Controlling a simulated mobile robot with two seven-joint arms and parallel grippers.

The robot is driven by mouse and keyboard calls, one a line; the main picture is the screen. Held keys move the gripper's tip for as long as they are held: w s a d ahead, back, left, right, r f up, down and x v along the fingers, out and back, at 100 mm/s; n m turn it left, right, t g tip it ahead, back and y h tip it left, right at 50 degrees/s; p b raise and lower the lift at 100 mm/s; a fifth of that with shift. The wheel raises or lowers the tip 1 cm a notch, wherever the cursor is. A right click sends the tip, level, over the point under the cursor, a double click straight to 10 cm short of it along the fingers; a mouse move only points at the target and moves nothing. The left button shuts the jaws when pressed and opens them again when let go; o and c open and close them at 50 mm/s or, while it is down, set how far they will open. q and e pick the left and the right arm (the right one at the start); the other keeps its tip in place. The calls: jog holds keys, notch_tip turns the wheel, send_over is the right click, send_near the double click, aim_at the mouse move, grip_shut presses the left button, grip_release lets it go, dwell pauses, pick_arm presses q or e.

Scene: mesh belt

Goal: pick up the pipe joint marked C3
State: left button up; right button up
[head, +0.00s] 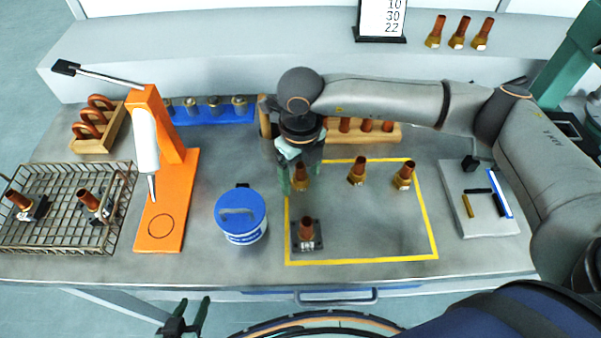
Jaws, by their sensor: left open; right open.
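Several copper-and-brass pipe joints are in the head view; I cannot read a C3 mark on any. Inside the yellow outline (434,226), one joint (300,177) stands at the back left, with two more (357,171) (404,175) to its right. Another joint (306,228) stands upright in a dark holder (318,244) at the front left. My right gripper (299,174) is open, pointing down at the back-left joint, its green fingers beside it; contact is unclear. My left gripper (186,318) is open and empty at the bottom edge, in front of the table.
A blue-lidded tub (240,214) stands left of the outline, beside an orange stand (170,222). A wire basket (66,235) holds two joints in holders. A wooden rack (388,138) is behind; a grey board (484,222) is right. The outline's front right is clear.

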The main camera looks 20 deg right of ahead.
grip_shut()
dwell(0.7)
